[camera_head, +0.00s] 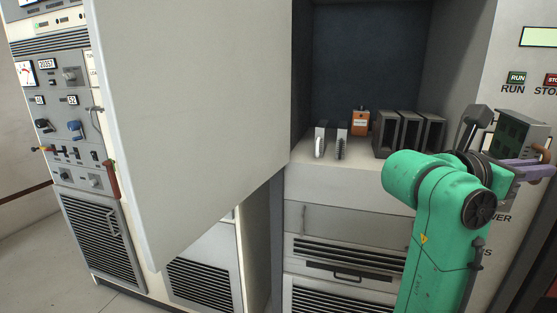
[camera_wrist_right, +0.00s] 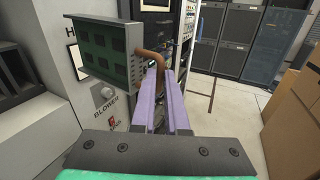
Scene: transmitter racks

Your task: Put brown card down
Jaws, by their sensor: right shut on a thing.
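The brown card (camera_head: 517,133) is a dark-framed module with a green circuit board and a brown handle. My right gripper (camera_head: 535,168), with purple fingers, is shut on the handle at the right edge of the head view. It holds the card in the air in front of the right cabinet panel. In the right wrist view the card (camera_wrist_right: 103,52) hangs to the left of the fingers, with its brown handle (camera_wrist_right: 153,60) at the tips of the gripper (camera_wrist_right: 160,75). My left gripper is not in view.
An open cabinet bay has a light shelf (camera_head: 305,178) holding two slim modules (camera_head: 341,143), an orange box (camera_head: 360,122) and several dark empty-looking housings (camera_head: 409,133). A large grey door (camera_head: 190,100) stands open left of the bay. Cardboard boxes (camera_wrist_right: 293,125) stand at right.

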